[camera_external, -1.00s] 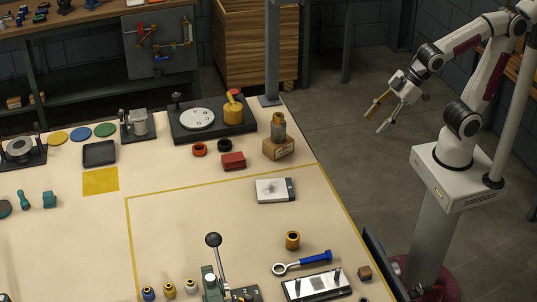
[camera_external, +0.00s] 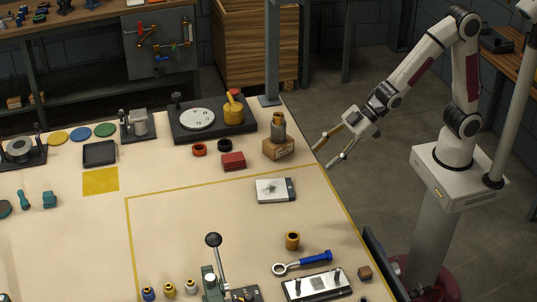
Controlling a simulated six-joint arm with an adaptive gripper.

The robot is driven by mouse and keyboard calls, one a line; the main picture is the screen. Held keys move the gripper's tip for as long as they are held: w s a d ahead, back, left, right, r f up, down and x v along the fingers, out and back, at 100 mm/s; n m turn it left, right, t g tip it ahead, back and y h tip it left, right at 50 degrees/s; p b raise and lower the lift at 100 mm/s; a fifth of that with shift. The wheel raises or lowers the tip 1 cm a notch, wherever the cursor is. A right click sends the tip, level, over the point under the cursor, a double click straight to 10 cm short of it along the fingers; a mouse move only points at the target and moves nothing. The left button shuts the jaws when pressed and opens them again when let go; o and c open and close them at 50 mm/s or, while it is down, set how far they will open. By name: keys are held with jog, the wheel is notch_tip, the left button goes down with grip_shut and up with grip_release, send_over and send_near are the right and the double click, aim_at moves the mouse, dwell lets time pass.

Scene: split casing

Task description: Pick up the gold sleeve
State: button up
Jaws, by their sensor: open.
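The gold sleeve (camera_external: 292,240) is a short, dark-bored ring. It stands upright on the table, inside the yellow-lined area, above the blue-handled wrench. My gripper (camera_external: 322,157) is open and empty, with its two fingers spread. It is near the table's right edge, to the right of the wooden block and well above and to the right of the sleeve in the picture. Nothing hides the sleeve.
The blue-handled wrench (camera_external: 302,263) and a plate with pins (camera_external: 317,285) lie close below the sleeve. A black-knobbed lever press (camera_external: 214,262) stands to the left. A wooden block (camera_external: 278,149) holds a metal cylinder. A grey-white pad (camera_external: 270,190) lies between, with clear table around it.

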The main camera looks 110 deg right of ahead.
jog(key=w+a+f+n+t+y, duration=0.1)
jog(key=w+a+f+y, duration=0.1)
jog(key=w+a+f, duration=0.5)
jog(key=n+y, duration=0.1)
jog(key=y, duration=0.2)
send_near(298, 234)
jog(key=w+f, duration=0.2)
jog(key=w, duration=0.1)
jog(key=shift+a+t, duration=0.15)
jog(key=shift+t, duration=0.25)
jog(key=shift+s+a+f, duration=0.1)
jog(key=shift+a+f, duration=0.35)
jog(key=shift+f, duration=0.15)
jog(key=shift+x, duration=1.25)
jog(key=shift+x, duration=2.6)
jog(key=shift+r, duration=0.15)
jog(key=c, duration=1.4)
